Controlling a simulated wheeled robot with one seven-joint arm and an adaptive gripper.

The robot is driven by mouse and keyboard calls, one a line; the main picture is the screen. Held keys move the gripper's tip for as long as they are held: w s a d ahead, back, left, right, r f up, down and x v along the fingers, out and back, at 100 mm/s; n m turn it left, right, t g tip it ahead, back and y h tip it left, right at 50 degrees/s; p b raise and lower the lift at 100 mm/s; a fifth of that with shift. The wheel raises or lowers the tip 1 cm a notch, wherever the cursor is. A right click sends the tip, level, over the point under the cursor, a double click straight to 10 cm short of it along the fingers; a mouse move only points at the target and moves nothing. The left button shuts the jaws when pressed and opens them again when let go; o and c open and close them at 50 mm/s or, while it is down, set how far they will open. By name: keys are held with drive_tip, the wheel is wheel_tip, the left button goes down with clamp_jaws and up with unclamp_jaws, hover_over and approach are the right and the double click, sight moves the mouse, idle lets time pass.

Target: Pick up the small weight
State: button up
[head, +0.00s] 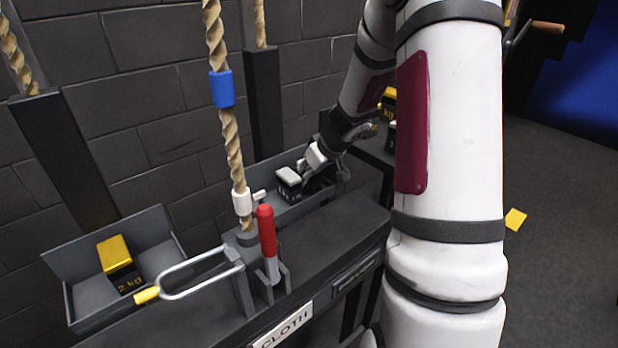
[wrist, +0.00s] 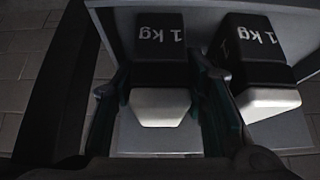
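A small black weight with a pale grey end, marked 1 kg, lies in a grey tray. In the wrist view this left weight (wrist: 158,75) sits between the two fingers of my gripper (wrist: 163,85). The fingers stand along its two sides, with a narrow gap seeming to show on the right; firm contact is not visible. A second, matching 1 kg weight (wrist: 258,60) lies just right of the right finger. In the head view, a grey-topped weight (head: 289,182) shows in the middle tray, beside my gripper (head: 313,168), which partly hides the tray.
A yellow-topped 2 kg weight (head: 117,262) sits in the left tray (head: 75,308). A rope (head: 229,140) with a blue band, a red-handled lever (head: 266,232) and a yellow-tipped fork handle (head: 190,280) stand left of my arm. Another yellow weight (head: 388,97) is behind my arm.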

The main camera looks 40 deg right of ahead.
clamp_jaws()
drive_tip(key=shift+r, duration=0.1)
drive_tip(key=shift+r, duration=0.1)
